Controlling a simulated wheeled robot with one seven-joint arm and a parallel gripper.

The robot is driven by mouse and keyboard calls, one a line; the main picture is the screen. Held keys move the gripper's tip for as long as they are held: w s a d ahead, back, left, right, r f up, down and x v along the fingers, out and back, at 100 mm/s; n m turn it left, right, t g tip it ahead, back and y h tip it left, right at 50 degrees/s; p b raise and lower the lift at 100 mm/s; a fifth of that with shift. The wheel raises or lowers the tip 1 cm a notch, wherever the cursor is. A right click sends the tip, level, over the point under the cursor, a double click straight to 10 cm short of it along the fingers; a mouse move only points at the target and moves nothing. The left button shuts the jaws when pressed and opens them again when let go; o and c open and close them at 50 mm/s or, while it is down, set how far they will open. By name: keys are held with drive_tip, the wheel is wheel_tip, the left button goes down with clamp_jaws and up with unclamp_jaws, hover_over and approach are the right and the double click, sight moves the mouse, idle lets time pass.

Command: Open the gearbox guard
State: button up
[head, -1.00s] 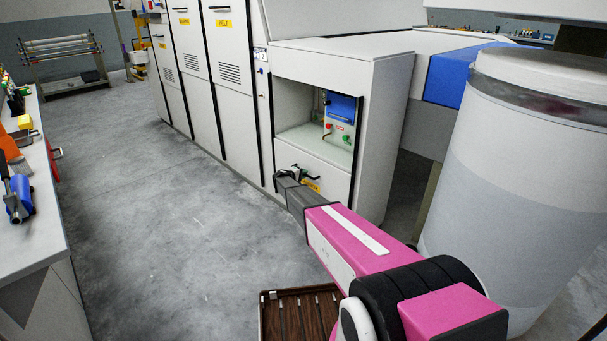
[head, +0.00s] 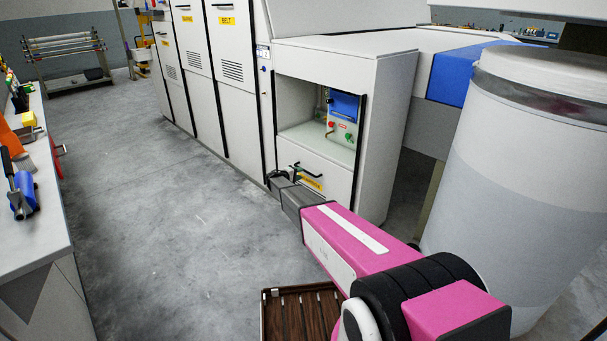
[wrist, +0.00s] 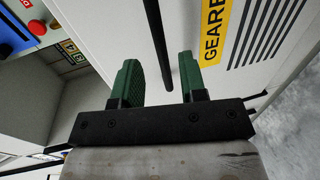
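The gearbox guard (head: 334,185) is the white panel below the open recess of the low cabinet. It has a black bar handle (head: 308,171) and a yellow label (head: 312,184). In the wrist view the guard (wrist: 232,75) shows a yellow label (wrist: 214,32) reading "GEARB…" and the black handle (wrist: 156,42). My gripper (head: 275,179) is just left of the handle in the head view. In the wrist view my gripper (wrist: 159,76) is open, with green fingers either side of the handle's line. No contact with the handle is visible.
The recess above holds a control panel (head: 343,121) with red and green buttons. Tall white cabinets (head: 237,105) stand to the left. A large grey cylinder (head: 500,190) stands at right, a workbench (head: 40,215) at left. A brown slatted tray (head: 268,318) is below my arm. The floor between is clear.

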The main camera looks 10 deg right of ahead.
drive_tip(key=v, duration=0.5)
drive_tip(key=shift+a, duration=0.1)
drive_tip(key=shift+s, duration=0.1)
drive_tip(key=s+d+r+m+g+y, duration=0.2)
drive_tip(key=s+d, duration=0.2)
drive_tip(key=s, duration=0.5)
drive_tip(key=s+d+r+m+g+y, duration=0.1)
drive_tip(key=s+d+g, duration=0.2)
drive_tip(key=s, duration=0.6)
drive_tip(key=s+d+r+m+g+y, duration=0.2)
drive_tip(key=s+d, duration=0.2)
drive_tip(key=s, duration=0.5)
drive_tip(key=s+a+r+m+g+y, duration=0.1)
drive_tip(key=s+r+y, duration=0.2)
drive_tip(key=s, duration=0.8)
drive_tip(key=s+a+r+m+g+y, duration=0.1)
drive_tip(key=s+r+y, duration=0.2)
drive_tip(key=s, duration=0.9)
drive_tip(key=shift+s+a+y, duration=0.2)
drive_tip(key=shift+a+y, duration=0.2)
drive_tip(key=shift+y, duration=0.4)
